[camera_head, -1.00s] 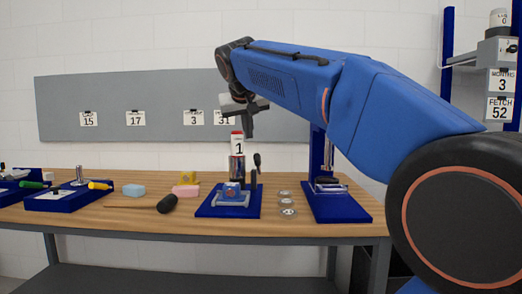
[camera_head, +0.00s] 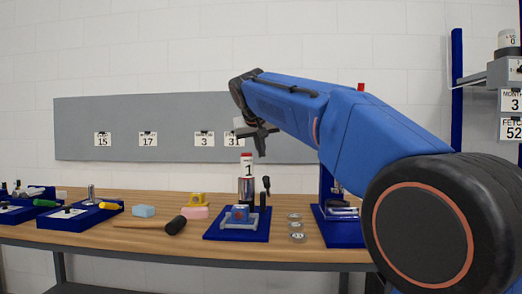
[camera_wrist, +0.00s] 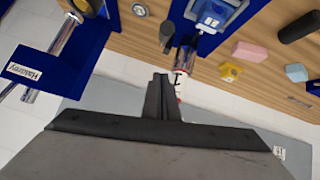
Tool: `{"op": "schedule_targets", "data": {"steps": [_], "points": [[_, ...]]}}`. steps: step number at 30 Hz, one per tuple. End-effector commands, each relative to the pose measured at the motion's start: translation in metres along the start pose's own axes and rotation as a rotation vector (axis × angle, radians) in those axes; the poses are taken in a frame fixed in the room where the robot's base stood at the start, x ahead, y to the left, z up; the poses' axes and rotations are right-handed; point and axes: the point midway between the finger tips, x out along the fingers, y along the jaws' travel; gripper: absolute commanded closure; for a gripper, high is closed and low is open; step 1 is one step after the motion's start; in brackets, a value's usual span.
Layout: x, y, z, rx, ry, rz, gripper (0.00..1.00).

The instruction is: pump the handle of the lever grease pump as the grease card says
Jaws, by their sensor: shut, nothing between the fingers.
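The lever grease pump (camera_head: 238,222) stands on a blue base on the bench, with an upright metal cylinder, a red top and a tag reading 1. Its black-knobbed lever handle (camera_head: 266,186) stands upright at the right side; the wrist view also shows the handle (camera_wrist: 167,33). My gripper (camera_head: 261,150) is shut and empty, above and slightly right of the pump's top, apart from the handle. In the wrist view my gripper (camera_wrist: 161,77) appears near the cylinder. Cards hang on the grey board, including 15 (camera_head: 103,139) and 3 (camera_head: 204,139); I cannot read which is the grease card.
A mallet (camera_head: 172,226), coloured foam blocks (camera_head: 194,212) and blue tool stands lie left of the pump. My arm covers part of the board's right side.

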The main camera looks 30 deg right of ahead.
Motion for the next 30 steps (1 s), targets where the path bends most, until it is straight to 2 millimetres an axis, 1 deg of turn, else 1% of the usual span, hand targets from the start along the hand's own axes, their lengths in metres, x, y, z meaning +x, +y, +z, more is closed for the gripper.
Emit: {"op": "schedule_targets", "data": {"steps": [1,3,11,12,15,18,24,30], "points": [[0.01,0.001,0.001,0.001,-0.003,0.002,1.0],[0.023,0.001,0.001,0.0,-0.003,0.002,1.0],[0.067,0.001,0.001,0.0,-0.002,0.002,1.0],[0.065,0.001,0.009,0.0,0.001,0.001,1.0],[0.068,0.001,0.022,-0.001,0.0,0.0,1.0],[0.07,0.0,0.031,0.0,0.0,0.0,1.0],[0.073,0.0,0.039,0.0,0.0,0.001,1.0],[0.073,0.0,0.039,0.0,0.001,0.001,1.0]]}}
